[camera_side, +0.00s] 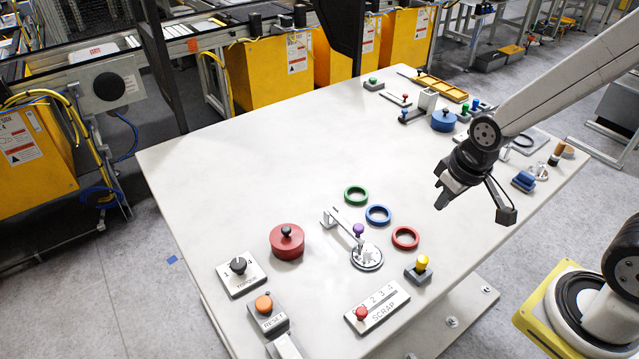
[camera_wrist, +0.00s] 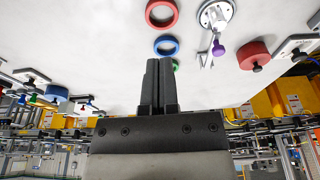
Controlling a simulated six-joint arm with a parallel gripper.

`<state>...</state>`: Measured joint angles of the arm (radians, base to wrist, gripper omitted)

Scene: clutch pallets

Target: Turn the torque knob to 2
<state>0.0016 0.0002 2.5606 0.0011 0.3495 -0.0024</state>
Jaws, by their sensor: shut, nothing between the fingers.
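The torque knob (camera_side: 238,265) is a small black knob on a white plate (camera_side: 241,284) lettered TORQUE, at the front left of the table. Digits are printed around it, but its pointer setting is too small to read. In the wrist view, the knob (camera_wrist: 295,52) appears at the upper right on its plate. My gripper (camera_side: 441,200) hangs above the table right of centre, well away from the knob. In the wrist view its two fingers (camera_wrist: 158,64) are together with nothing between them.
Near the knob stand a red cylinder (camera_side: 287,242) and an orange RESET button (camera_side: 264,303). Green (camera_side: 356,196), blue (camera_side: 378,215) and red (camera_side: 405,238) rings lie mid-table beside a purple-knobbed lever (camera_side: 358,230). The left rear tabletop is clear.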

